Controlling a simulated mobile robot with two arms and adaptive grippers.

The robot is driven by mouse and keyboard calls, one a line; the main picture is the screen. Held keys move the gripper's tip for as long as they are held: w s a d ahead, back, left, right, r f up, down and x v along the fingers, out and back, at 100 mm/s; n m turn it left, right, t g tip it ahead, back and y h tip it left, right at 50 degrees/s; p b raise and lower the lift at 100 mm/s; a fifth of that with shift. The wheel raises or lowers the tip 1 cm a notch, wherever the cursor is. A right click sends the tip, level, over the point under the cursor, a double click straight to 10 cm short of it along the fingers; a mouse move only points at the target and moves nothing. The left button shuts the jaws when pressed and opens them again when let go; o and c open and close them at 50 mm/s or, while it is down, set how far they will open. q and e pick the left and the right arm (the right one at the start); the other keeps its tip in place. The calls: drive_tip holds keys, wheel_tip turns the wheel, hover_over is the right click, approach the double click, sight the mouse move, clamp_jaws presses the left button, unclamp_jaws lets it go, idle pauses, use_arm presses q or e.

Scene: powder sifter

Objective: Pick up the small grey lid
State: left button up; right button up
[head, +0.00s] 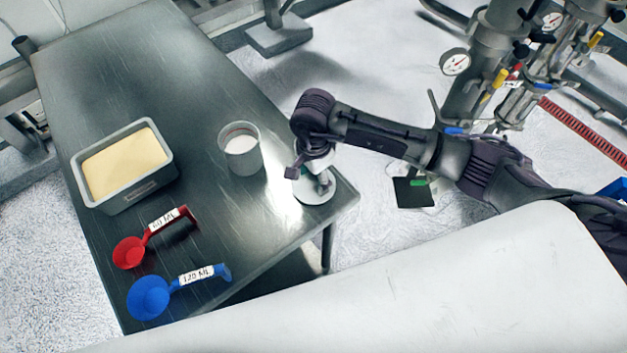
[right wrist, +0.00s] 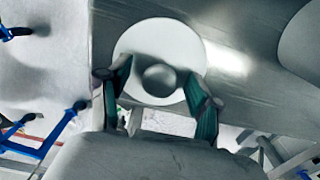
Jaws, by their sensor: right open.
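The small grey lid (head: 314,196) lies at the right corner of the metal table, a round pale disc partly covered by my right gripper in the head view. In the right wrist view the lid (right wrist: 150,38) shows as a light disc with a round darker knob (right wrist: 159,80). My right gripper (head: 319,177) points down over the lid. In the right wrist view its green-padded fingers (right wrist: 160,98) are open, one on each side of the knob, with gaps between. I cannot tell how high the fingertips are above the disc. My left gripper is not in view.
On the table (head: 130,60) stand a grey cup of white powder (head: 240,160) left of the lid and a tub of yellowish powder (head: 152,188). A red scoop (head: 130,252) and a blue scoop (head: 150,298) lie near the front. The far table part is clear.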

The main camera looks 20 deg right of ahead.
clamp_jaws()
